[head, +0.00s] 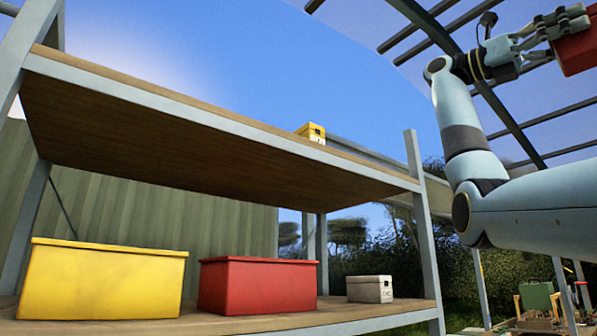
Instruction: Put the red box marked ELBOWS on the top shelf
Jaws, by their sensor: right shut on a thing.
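My right gripper (556,30) is raised high at the upper right and is shut on a red box (579,54). The box is cut off by the right edge of the view, and no ELBOWS marking can be read on it. The top shelf (230,124) is seen from below, so its upper surface is hidden. The gripper and box are up and to the right of the shelf's right end, clear of it. My left gripper is not in view.
A small yellow box (312,132) stands on the top shelf toward its right part. The lower shelf (330,316) holds a large yellow bin (104,281), a red bin (257,287) and a small whitish box (369,289). A rack upright (424,230) stands at the right end.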

